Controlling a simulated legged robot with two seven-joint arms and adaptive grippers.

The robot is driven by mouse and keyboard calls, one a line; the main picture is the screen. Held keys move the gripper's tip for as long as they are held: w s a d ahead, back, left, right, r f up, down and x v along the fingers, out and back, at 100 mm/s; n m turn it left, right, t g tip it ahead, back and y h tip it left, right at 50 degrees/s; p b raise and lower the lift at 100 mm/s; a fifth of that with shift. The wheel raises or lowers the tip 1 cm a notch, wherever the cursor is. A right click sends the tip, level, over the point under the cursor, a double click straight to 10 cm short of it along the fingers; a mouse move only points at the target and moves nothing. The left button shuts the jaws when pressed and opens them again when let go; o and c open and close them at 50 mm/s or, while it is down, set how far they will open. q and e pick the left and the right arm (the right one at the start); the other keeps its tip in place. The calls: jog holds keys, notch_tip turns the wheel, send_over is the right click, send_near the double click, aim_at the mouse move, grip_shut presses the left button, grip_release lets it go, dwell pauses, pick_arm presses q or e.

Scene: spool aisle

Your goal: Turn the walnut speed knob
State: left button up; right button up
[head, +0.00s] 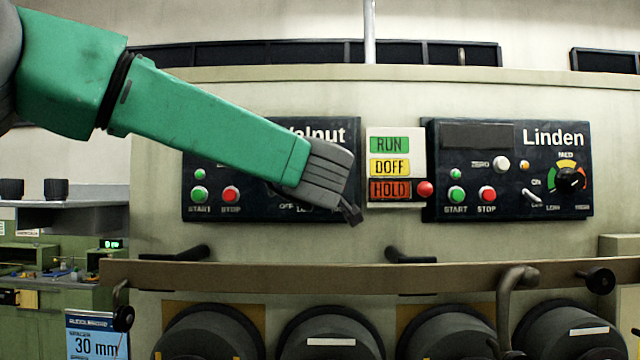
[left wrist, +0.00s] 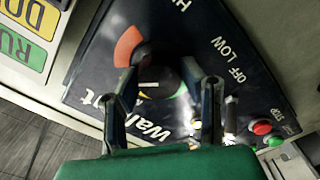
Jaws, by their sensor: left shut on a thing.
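The Walnut panel (head: 190,210) is dark, with its label partly covered by my left arm in the head view. My left gripper (head: 352,212) is at the right part of this panel, and the speed knob is hidden behind it there. In the left wrist view the dark round walnut speed knob (left wrist: 160,86) with a pale pointer mark sits between the two fingers of my left gripper (left wrist: 168,88). The fingers are shut on the knob, one on each side. A coloured scale arc shows around it. My right gripper is in neither view.
The Linden panel (head: 508,170) with a similar knob (head: 569,180) is on the right. Between the panels is a RUN/DOFF/HOLD sign (head: 390,153) with a red marker (head: 425,188). Below run a brown rail (head: 330,275) and several dark spools (head: 330,325).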

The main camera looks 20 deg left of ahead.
pick_arm(q)
jog(key=m, duration=0.4)
jog(key=f+m, duration=0.1)
jog(key=m, duration=0.1)
jog(key=shift+d, duration=0.3)
jog(key=shift+f, duration=0.1)
dwell(0.3)
jog(key=o, duration=1.1)
jog(key=shift+c, duration=0.2)
jog(key=shift+o, duration=0.4)
jog(key=shift+r, duration=0.3)
jog(key=v, duration=1.1)
jog(key=shift+s, duration=0.3)
